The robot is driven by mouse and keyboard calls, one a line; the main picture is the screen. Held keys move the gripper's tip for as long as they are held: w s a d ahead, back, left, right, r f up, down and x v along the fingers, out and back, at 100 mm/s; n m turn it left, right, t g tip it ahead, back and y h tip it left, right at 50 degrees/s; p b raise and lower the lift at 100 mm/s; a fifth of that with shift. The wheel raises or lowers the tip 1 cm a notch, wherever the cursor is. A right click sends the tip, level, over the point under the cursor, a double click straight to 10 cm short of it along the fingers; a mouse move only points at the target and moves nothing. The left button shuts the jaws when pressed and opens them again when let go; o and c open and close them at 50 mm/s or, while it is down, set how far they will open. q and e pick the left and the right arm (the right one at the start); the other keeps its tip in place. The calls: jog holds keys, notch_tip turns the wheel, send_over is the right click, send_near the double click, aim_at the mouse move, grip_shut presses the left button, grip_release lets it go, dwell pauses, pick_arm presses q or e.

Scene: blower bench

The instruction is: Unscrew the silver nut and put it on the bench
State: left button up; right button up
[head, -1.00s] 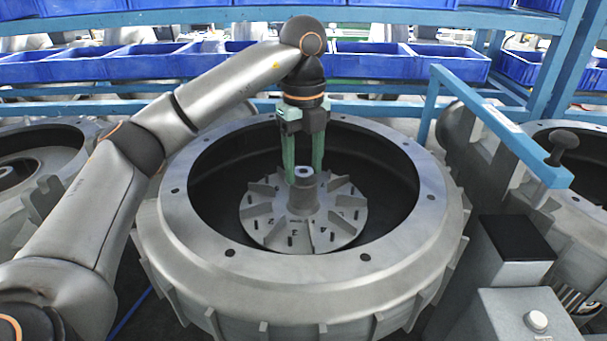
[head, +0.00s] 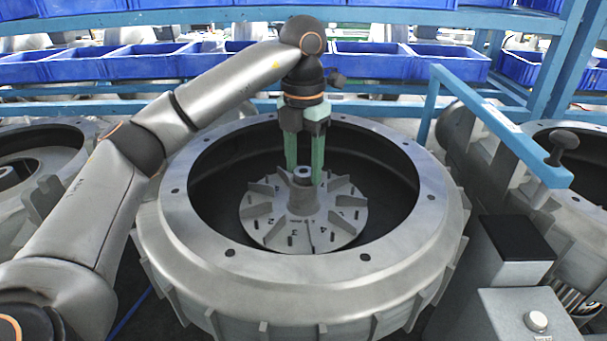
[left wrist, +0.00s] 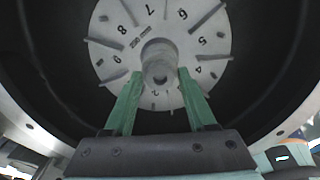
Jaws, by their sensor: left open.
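The silver nut (head: 303,175) sits on top of the hub at the centre of the finned impeller disc (head: 270,225), inside the round blower housing (head: 180,215). In the left wrist view the nut (left wrist: 160,72) is at the middle of the numbered disc. My left gripper (head: 304,180) points down over the hub, its green fingers open on either side of the nut. In the left wrist view the left gripper (left wrist: 160,80) shows its fingers spread apart with a gap to the hub. Whether a finger touches the nut cannot be told. My right gripper is not in view.
A grey box with a white button (head: 536,320) stands at the front right, beside a black-topped block (head: 517,238). A blue rail (head: 500,130) with a dark knob is at the right. Blue bins (head: 150,62) line the rack behind. Other housings (head: 40,150) flank this one.

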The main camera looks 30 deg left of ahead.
pick_arm(q)
jog(key=m, duration=1)
jog(key=shift+m, duration=0.3)
jog(key=shift+c, duration=0.2)
grip_shut()
jog(key=n, duration=0.5)
jog(key=shift+n, duration=0.4)
jog(key=n, duration=1.2)
jog(key=shift+n, duration=0.3)
jog(key=n, duration=0.7)
